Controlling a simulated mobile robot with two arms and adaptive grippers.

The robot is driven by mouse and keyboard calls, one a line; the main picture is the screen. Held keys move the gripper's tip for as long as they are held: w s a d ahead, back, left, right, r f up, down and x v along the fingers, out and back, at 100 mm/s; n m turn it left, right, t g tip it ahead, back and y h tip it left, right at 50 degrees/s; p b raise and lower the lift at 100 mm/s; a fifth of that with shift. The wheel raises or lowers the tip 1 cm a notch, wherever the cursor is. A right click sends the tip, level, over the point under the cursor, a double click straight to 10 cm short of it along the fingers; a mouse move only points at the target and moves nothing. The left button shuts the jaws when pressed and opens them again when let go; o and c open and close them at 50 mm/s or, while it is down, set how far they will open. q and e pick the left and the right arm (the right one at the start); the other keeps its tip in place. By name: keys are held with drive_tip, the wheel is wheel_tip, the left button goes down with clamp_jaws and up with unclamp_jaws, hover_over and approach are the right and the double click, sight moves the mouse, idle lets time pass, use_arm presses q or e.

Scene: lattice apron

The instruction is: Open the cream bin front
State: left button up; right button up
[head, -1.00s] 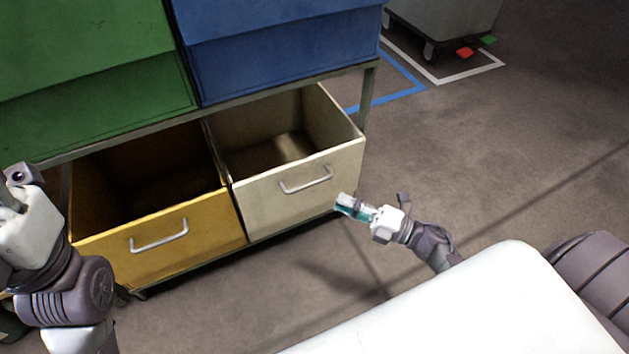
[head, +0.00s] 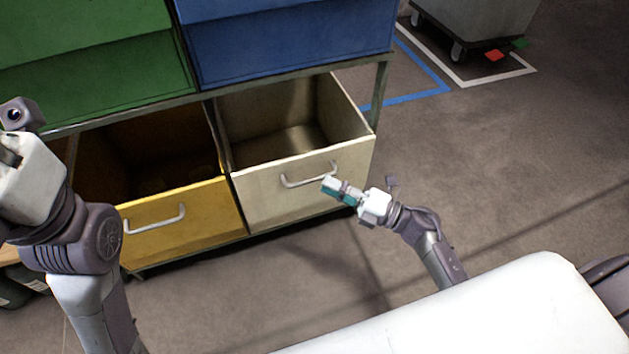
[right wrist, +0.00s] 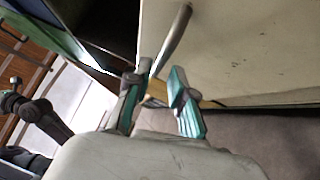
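The cream bin front (head: 280,203) is at the lower right of the rack, with a pale bar handle (head: 309,178) across it. The bin's inside shows over the front's top edge. My right gripper (head: 330,187) is just off the right end of the handle. In the right wrist view its two teal fingers (right wrist: 160,72) stand apart, and the handle (right wrist: 176,42) runs down toward the gap between their tips. I cannot tell whether they touch it. My left gripper (head: 10,152) is at the left edge, its fingers hidden or cut off.
A yellow bin (head: 190,225) with a similar handle is left of the cream one. Green (head: 90,60) and blue (head: 285,45) bins are above. A grey wheeled container (head: 480,20) stands at the back right. The floor right of the rack is clear.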

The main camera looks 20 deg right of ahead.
sight(314, 179)
drive_tip(key=b+x, duration=0.1)
drive_tip(key=x, duration=0.4)
drive_tip(key=shift+d, duration=0.1)
clamp_jaws()
